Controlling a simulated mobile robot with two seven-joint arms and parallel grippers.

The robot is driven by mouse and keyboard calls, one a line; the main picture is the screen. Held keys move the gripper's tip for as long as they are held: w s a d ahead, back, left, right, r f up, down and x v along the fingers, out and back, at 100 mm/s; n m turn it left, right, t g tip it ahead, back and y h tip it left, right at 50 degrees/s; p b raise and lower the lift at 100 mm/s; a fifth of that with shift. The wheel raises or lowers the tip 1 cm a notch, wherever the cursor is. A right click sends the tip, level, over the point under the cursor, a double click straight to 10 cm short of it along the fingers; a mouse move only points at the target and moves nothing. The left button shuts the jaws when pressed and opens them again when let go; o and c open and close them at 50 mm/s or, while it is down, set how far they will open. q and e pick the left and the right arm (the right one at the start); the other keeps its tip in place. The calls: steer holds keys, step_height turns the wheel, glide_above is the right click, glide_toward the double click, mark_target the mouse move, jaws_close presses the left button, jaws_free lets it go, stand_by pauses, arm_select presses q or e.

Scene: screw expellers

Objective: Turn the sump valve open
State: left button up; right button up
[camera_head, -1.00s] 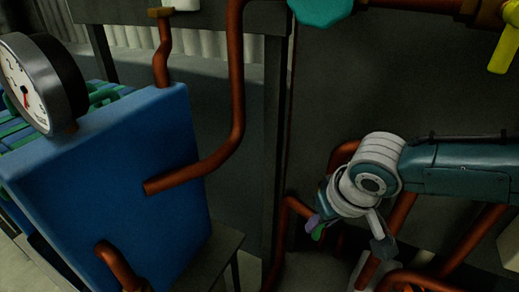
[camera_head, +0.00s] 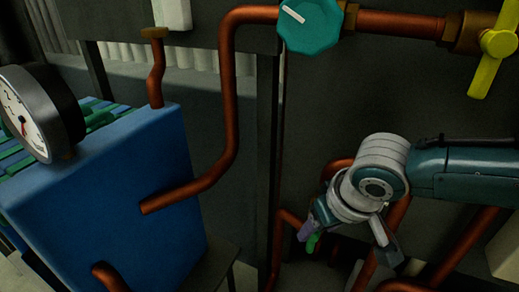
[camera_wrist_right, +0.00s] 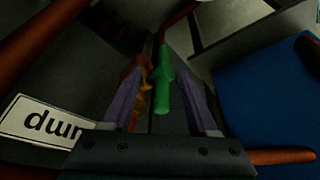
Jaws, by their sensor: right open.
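The green valve handle (camera_wrist_right: 162,88) shows in the right wrist view, with an orange-brown fitting (camera_wrist_right: 137,88) beside it. A white label (camera_wrist_right: 42,123) nearby shows inverted, partly cut-off lettering that seems to be the end of "Sump". My right gripper (camera_wrist_right: 162,80) is open, its two purple fingers either side of the handle. I cannot tell whether either finger touches it. In the head view my right gripper (camera_head: 307,231) is low among copper pipes, and a small piece of the green handle (camera_head: 314,242) shows beside it. My left gripper is not in view.
A teal round knob (camera_head: 309,24) and a yellow valve handle (camera_head: 493,62) are on the pipe above. A blue box (camera_head: 110,195) with a pressure gauge (camera_head: 38,112) stands left. Copper pipes (camera_head: 232,110) crowd the space around my arm.

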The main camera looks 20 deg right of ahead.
steer(key=p+v, duration=0.1)
steer(key=v, duration=0.5)
steer(key=shift+r+p, duration=0.15)
steer(key=shift+p, duration=0.25)
steer(key=s+a+r+n+y+p, duration=0.25)
steer(key=s+a+r, duration=0.25)
steer(key=s+a, duration=0.5)
steer(key=s+d+r+h+p, duration=0.1)
steer(key=s+d+r+h, duration=0.15)
steer(key=s+r, duration=0.3)
step_height(320, 180, up, 38)
steer(key=s+d+p, duration=0.1)
steer(key=s+p, duration=0.1)
steer(key=p, duration=3.6)
steer(key=shift+d+g+y, duration=0.2)
steer(key=shift+g+y, duration=0.1)
steer(key=shift+g, duration=0.1)
steer(key=shift+r, duration=0.1)
